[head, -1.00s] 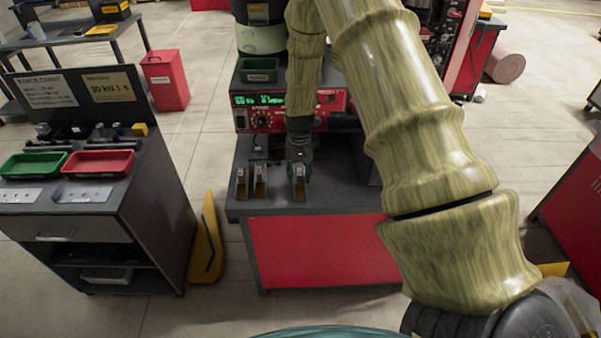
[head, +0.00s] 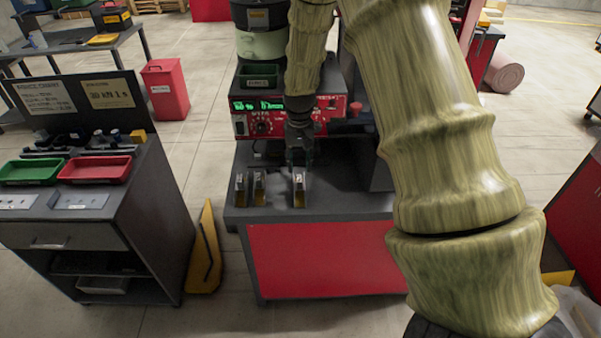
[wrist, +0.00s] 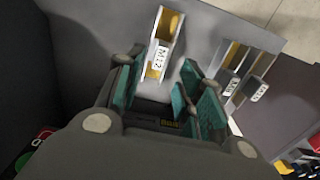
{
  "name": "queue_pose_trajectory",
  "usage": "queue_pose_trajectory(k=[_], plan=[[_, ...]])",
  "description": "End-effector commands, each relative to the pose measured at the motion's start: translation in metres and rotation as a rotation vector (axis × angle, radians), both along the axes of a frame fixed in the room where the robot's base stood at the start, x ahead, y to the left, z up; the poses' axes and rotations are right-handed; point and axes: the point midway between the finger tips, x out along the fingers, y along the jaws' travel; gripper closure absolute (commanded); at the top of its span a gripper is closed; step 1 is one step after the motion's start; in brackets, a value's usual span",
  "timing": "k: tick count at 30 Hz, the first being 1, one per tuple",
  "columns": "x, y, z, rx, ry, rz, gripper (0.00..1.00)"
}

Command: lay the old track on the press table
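A short metal track with a white label reading like M12 (wrist: 163,45) lies on the dark press table (head: 330,203). In the head view this track (head: 299,190) is the rightmost of three. My gripper (head: 299,160) is just behind it, over the table. In the wrist view my gripper (wrist: 160,88) is open, its teal finger pads apart and nothing visible held between them. The track lies beyond the fingertips, its near end close to the gap. Whether a pad still touches it I cannot tell.
Two similar tracks (head: 259,189) (head: 241,189) stand side by side to the left. A cart with green (head: 35,170) and red trays (head: 95,169) stands left. The table's front right is clear.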

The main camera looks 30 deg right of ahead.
Motion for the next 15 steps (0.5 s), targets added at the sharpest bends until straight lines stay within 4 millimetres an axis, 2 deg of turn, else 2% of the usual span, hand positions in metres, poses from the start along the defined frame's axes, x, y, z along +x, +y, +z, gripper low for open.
queue_pose_trajectory(k=[9,15], plan=[[0.001,0.000,0.035,-0.001,-0.002,0.001,0.63],[0.000,0.000,0.042,0.000,0.000,0.000,0.63]])
